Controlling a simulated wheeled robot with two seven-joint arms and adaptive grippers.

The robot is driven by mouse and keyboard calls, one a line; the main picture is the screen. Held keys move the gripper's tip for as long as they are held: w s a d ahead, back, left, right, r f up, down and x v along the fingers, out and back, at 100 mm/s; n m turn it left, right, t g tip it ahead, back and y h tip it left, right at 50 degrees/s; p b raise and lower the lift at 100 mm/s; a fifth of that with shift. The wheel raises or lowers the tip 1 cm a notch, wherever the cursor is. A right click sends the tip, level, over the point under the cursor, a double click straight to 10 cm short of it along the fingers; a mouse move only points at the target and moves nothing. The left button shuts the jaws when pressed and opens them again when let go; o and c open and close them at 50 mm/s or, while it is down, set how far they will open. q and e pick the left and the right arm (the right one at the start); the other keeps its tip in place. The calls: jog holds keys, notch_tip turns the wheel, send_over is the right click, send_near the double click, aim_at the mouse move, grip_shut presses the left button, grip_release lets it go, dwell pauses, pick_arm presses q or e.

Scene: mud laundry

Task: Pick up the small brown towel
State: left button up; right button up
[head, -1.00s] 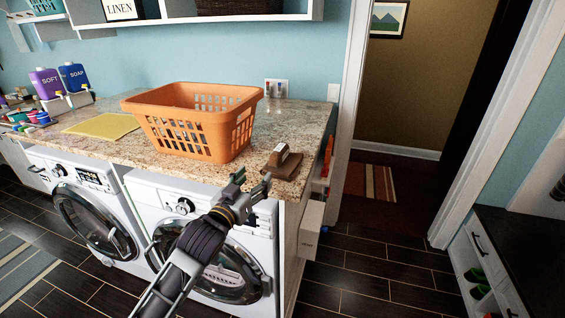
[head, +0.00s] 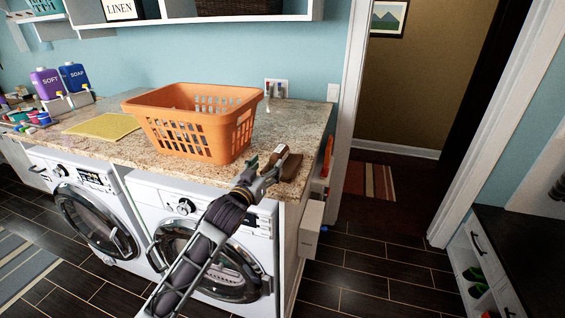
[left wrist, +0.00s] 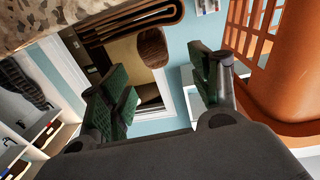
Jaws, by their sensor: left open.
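The small brown towel (head: 293,167) lies folded at the front right corner of the granite counter. It also shows as brown layered folds at the top of the left wrist view (left wrist: 130,24). A brown brush-like object with a pale part (head: 280,152) rests on or against it; I cannot tell which. My left gripper (head: 265,168) is open and empty at the counter's front edge, just left of the towel and partly covering it. In the left wrist view its green-padded fingers (left wrist: 165,84) are spread, with the towel beyond them. My right gripper is not in view.
An orange laundry basket (head: 195,123) stands on the counter left of the towel, close by my left gripper in the wrist view. A yellow cloth (head: 104,126) lies farther left.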

aim_at(273, 157)
pick_arm(q)
jog(key=shift+w+d, duration=0.15)
jog(key=shift+w, duration=0.15)
jog(key=shift+w+d+r+p, duration=0.2)
jog(key=shift+w+d+p, duration=0.2)
jog(key=shift+w, duration=0.3)
jog(key=shift+w+d+r+p, duration=0.15)
jog(key=shift+w+d+p, duration=0.2)
jog(key=shift+w, duration=0.3)
jog(key=shift+x, duration=1.05)
jog(key=shift+f, duration=0.15)
jog(key=c, duration=1.1)
jog(key=shift+r, duration=0.2)
jog(key=shift+r+b, duration=0.5)
jog(key=shift+r, duration=4.35)
jog(key=shift+s+f, duration=0.1)
